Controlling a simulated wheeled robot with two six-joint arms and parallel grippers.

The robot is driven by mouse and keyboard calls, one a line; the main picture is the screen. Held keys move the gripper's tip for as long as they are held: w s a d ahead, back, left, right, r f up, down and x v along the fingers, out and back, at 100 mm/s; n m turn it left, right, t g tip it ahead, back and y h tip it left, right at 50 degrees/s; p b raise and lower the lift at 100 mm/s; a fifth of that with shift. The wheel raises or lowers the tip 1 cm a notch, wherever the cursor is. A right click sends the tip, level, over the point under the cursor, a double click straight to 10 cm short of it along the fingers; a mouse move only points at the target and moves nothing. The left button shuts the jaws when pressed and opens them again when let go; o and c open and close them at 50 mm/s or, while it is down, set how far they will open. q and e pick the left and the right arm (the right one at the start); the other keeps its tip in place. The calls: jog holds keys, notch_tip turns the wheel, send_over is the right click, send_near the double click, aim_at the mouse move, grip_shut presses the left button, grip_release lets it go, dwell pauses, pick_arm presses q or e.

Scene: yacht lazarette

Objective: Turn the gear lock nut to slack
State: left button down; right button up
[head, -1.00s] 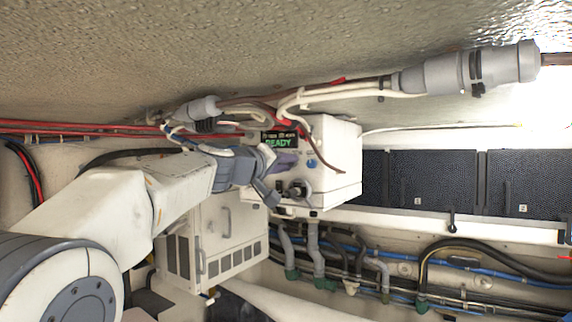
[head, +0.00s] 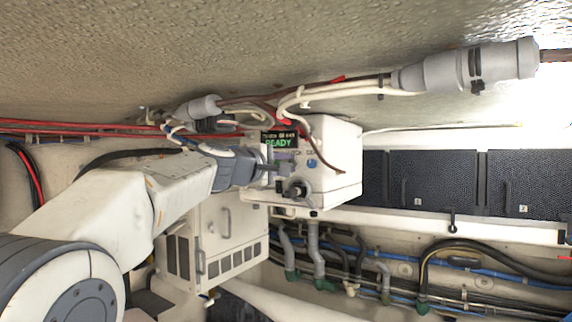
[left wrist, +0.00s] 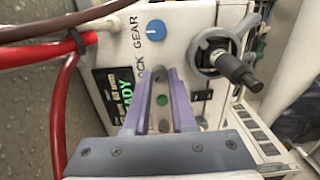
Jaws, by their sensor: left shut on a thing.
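The gear lock nut is mostly hidden by my fingers. A pale piece with a green dot (left wrist: 162,101) shows between them in the left wrist view; I cannot tell whether it is the nut or the panel behind. My left gripper (head: 280,165) is at the front of the white control box (head: 338,150), beside the lit READY display (head: 279,140). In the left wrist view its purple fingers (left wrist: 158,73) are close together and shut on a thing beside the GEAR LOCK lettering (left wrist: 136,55). The nut's angle cannot be read. My right gripper is not in view.
A blue knob (left wrist: 156,30) and a black crank handle (left wrist: 235,68) are on the same box, close to the gripper. Red cables (left wrist: 65,95) run along its left side. A white vented cabinet (head: 228,235) stands below. Dark panels (head: 420,178) lie to the right.

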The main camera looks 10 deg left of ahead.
pick_arm(q)
jog(key=n+p, duration=0.1)
jog(key=n, duration=0.9)
jog(key=shift+f+p, duration=0.15)
jog(key=shift+p, duration=0.25)
jog(key=shift+n, duration=0.3)
jog(key=c, duration=0.7)
grip_release()
jog(key=shift+c, duration=0.2)
